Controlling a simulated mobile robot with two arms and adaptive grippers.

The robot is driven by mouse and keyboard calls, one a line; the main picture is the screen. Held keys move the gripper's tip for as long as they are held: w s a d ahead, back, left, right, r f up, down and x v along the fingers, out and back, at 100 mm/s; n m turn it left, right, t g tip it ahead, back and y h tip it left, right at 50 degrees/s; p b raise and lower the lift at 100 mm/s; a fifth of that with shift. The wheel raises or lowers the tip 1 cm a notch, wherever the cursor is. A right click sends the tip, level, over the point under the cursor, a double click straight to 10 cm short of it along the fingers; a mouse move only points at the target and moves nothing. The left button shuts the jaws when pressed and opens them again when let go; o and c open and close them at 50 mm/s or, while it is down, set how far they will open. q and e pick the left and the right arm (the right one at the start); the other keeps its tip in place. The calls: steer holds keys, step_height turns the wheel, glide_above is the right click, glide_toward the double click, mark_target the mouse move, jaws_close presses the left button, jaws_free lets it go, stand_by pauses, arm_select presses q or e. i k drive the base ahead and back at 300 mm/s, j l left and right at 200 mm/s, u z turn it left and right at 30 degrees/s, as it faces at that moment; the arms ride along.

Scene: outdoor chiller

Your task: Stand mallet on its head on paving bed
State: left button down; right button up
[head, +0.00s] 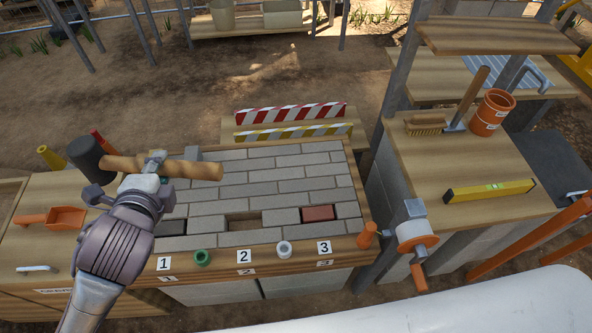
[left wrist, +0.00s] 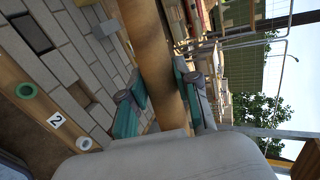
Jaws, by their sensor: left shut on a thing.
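The mallet has a black head (head: 86,154) and a wooden handle (head: 200,170). It is held roughly level above the left end of the paving bed (head: 280,178), with its head to the left. My left gripper (head: 154,166) is shut on the handle. In the left wrist view, the handle (left wrist: 158,55) passes between the teal finger pads of my left gripper (left wrist: 162,96); the mallet head is outside that view. The paving bed has grey bricks, one red brick (head: 318,213), a dark brick (head: 171,227) and an open gap (head: 244,220). My right gripper is not in view.
A green ring (head: 202,258), a white ring (head: 284,249) and number cards line the front edge. Striped barriers (head: 292,113) stand behind the bed. A spirit level (head: 489,190), brush (head: 426,124) and orange pot (head: 492,113) sit on the right bench. The bed's grey brick top is mostly clear.

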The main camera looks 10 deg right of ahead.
mark_target(317, 165)
steer(key=i+l+z, duration=0.15)
steer(key=z, duration=0.3)
steer(key=i+l+z, duration=0.2)
steer(key=l+z, duration=0.15)
steer(key=z, duration=0.15)
steer(key=i+l+z, duration=0.1)
steer(key=i+z, duration=0.15)
steer(key=z, duration=0.2)
steer(key=i, duration=0.1)
